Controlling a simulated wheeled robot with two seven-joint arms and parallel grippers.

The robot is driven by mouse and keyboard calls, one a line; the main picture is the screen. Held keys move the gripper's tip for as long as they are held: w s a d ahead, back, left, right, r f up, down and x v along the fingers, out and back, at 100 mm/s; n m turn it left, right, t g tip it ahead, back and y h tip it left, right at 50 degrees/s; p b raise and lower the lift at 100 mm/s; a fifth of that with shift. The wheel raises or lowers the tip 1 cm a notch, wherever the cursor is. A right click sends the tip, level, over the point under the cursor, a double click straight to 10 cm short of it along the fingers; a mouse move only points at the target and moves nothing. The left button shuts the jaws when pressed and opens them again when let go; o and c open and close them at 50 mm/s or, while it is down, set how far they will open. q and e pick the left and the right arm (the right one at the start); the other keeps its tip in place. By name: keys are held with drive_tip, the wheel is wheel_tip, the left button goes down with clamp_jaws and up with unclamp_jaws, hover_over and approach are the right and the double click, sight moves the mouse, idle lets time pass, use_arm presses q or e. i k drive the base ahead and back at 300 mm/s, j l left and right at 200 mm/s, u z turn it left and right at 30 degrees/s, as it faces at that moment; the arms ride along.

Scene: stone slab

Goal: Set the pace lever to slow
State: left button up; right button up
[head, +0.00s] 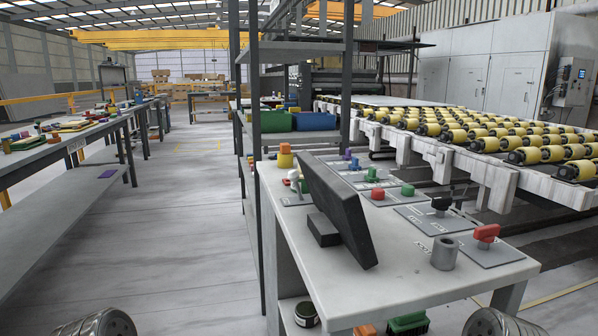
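I cannot tell which control is the pace lever, as the labels are too small to read. On the grey worktop (400,280), a red handle (487,233) sits on a plate at the right. A black knob (441,203) stands on a plate left of it. A white lever (294,177) at the left is partly hidden by a dark tilted slab (340,212). Neither gripper shows; only rounded metal parts, apparently of my arms, show at the bottom edge.
Red (377,194) and green (408,190) buttons sit mid-panel. A grey cup-like cylinder (444,253) stands near the front right. A yellow-orange object (285,157) is at the back left. A roller conveyor (480,135) lies behind. The worktop's front is clear.

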sight(293, 174)
drive_tip(key=k+j, duration=0.1)
drive_tip(key=j, duration=0.55)
drive_tip(key=j+u, duration=0.1)
drive_tip(key=j, duration=0.6)
drive_tip(key=i+j+u, duration=0.25)
drive_tip(key=i+j, duration=0.4)
drive_tip(key=i, duration=0.15)
